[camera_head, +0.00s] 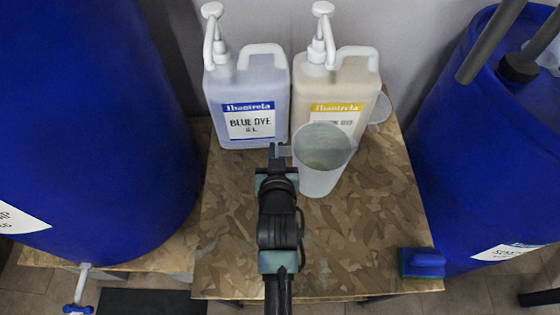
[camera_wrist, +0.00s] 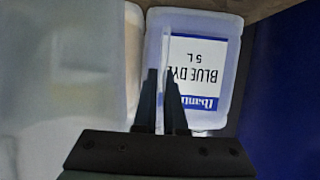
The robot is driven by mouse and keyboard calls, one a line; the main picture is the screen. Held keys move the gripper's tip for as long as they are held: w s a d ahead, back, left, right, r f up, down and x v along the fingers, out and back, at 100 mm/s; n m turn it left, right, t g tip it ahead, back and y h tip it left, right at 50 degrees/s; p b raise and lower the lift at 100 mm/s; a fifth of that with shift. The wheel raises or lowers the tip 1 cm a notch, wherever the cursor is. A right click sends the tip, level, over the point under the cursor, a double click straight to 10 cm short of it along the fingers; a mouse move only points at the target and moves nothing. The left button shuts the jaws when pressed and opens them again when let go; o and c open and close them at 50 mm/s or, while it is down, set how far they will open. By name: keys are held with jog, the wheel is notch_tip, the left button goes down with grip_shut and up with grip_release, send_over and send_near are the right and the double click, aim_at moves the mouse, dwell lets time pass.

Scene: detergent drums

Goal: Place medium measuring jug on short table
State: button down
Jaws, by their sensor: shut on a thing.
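The measuring jug (camera_head: 322,178), translucent white and open at the top, is upright over the wooden-board table (camera_head: 330,240), in front of the yellow-labelled bottle. My gripper (camera_head: 278,152) is at the jug's left side, shut on its handle. Whether the jug's base touches the table I cannot tell. In the wrist view the jug (camera_wrist: 60,95) fills the left side, blurred and close, and my gripper's fingers (camera_wrist: 160,85) are near together in front of the blue dye bottle. Another clear vessel (camera_head: 380,110) shows partly behind the yellow-labelled bottle.
The blue dye bottle (camera_head: 248,95) and the yellow-labelled bottle (camera_head: 340,92), both with pumps, stand at the table's back. Large blue drums stand left (camera_head: 90,120) and right (camera_head: 480,150). A blue block (camera_head: 424,263) lies at the front right corner. The table's front is mostly clear.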

jog(key=shift+f+b, duration=0.45)
jog(key=shift+f, duration=1.4)
jog(key=shift+f, duration=0.2)
jog(key=c, duration=1)
grip_release()
jog(key=shift+r, duration=0.15)
jog(key=shift+s+r, duration=0.1)
jog(key=shift+s, duration=0.15)
jog(key=p+v, duration=0.2)
jog(key=v, duration=0.9)
jog(key=shift+s+r, duration=0.2)
jog(key=shift+s, duration=0.05)
